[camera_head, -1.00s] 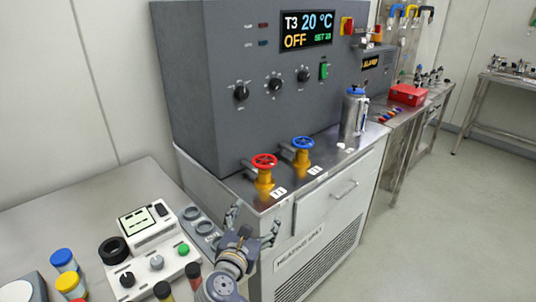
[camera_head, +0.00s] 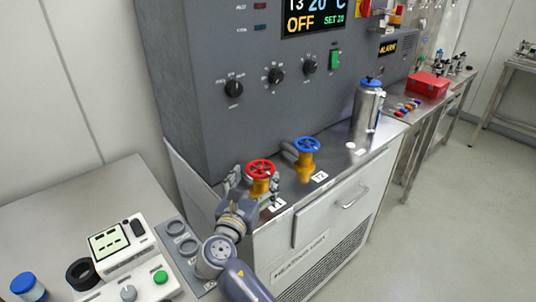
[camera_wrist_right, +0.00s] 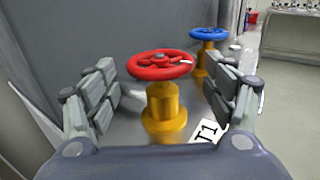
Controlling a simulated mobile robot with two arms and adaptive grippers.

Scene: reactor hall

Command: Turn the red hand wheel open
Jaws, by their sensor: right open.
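The red hand wheel (camera_head: 261,167) sits on a yellow valve body on the steel top in front of the grey cabinet. My right gripper (camera_head: 254,180) is open, with one finger on each side of the valve. In the right wrist view the red wheel (camera_wrist_right: 160,65) and its yellow body (camera_wrist_right: 164,112) stand between the spread fingers (camera_wrist_right: 160,90). No clear contact with the wheel shows. A label reading T1 (camera_wrist_right: 208,132) lies at the valve's foot. My left gripper is not in view.
A blue hand wheel (camera_head: 307,145) on a similar yellow valve stands close by to the right. A steel flask (camera_head: 366,108) stands farther right. The grey cabinet (camera_head: 190,90) rises behind the valves. A white device (camera_head: 125,262) is on the left bench.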

